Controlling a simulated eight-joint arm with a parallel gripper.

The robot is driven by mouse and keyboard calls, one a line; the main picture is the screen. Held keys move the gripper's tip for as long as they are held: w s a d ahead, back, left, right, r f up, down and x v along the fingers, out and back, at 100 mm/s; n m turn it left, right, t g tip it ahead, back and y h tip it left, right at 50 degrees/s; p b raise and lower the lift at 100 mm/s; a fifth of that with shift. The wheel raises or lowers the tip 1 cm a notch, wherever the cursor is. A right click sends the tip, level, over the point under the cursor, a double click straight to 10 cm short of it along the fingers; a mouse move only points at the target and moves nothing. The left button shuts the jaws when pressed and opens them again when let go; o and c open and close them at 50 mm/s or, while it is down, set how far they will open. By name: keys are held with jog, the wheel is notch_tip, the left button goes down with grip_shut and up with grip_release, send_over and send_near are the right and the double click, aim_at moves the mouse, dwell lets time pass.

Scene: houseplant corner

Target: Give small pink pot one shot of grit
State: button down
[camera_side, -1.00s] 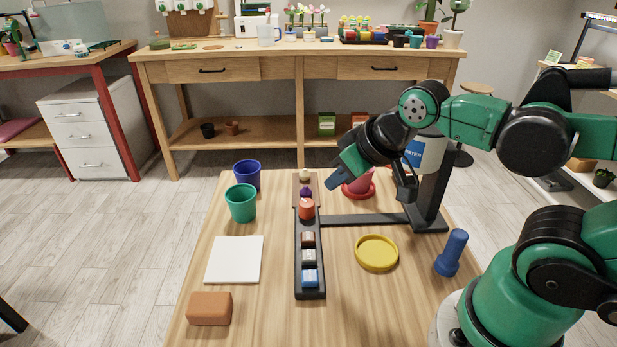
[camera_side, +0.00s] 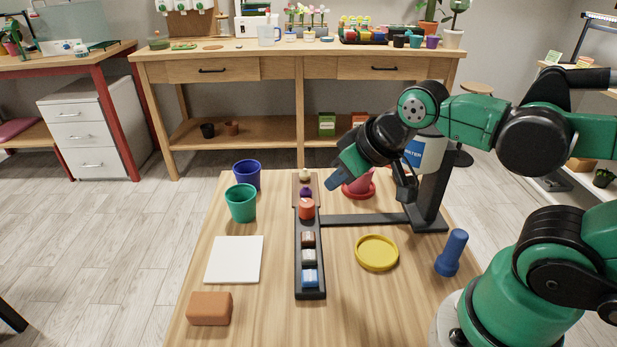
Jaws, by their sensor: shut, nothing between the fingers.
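The small pink pot (camera_side: 359,182) stands on a red saucer (camera_side: 366,195) at the far side of the table, partly hidden behind my gripper. My gripper (camera_side: 336,182) is shut and empty, with its tip pointing down and left, just left of the pot in the picture. Whether it touches anything is not clear. A black control strip (camera_side: 299,274) runs along the table's middle, with blue, pale and brown keys and an orange-red knob. A purple knob and a cream knob are beyond it. Any labels are too small to read, so which one gives grit cannot be told.
A dark stand (camera_side: 433,195) carries a container marked WATER (camera_side: 425,153). A yellow saucer (camera_side: 377,265), blue bottle-shaped object (camera_side: 451,253), green pot (camera_side: 240,205), blue pot (camera_side: 246,176), white pad (camera_side: 234,259) and brown block (camera_side: 209,309) surround the strip. Bare table lies between them.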

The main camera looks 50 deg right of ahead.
jog(key=shift+w+a+f+n+g+h, duration=0.15)
jog(key=shift+a+n+h, duration=0.2)
jog(key=shift+a+h, duration=0.45)
jog(key=shift+w+a+r+n+g+h, duration=0.1)
jog(key=shift+a+n+g+h, duration=0.15)
jog(key=shift+a+h, duration=0.5)
jog(key=shift+w+a+f+n+g+h, duration=0.1)
jog(key=shift+a+n+h, duration=0.4)
jog(key=shift+a, duration=0.5)
jog(key=shift+f, duration=4.45)
jog(key=shift+r, duration=0.15)
jog(key=shift+r, duration=2.4)
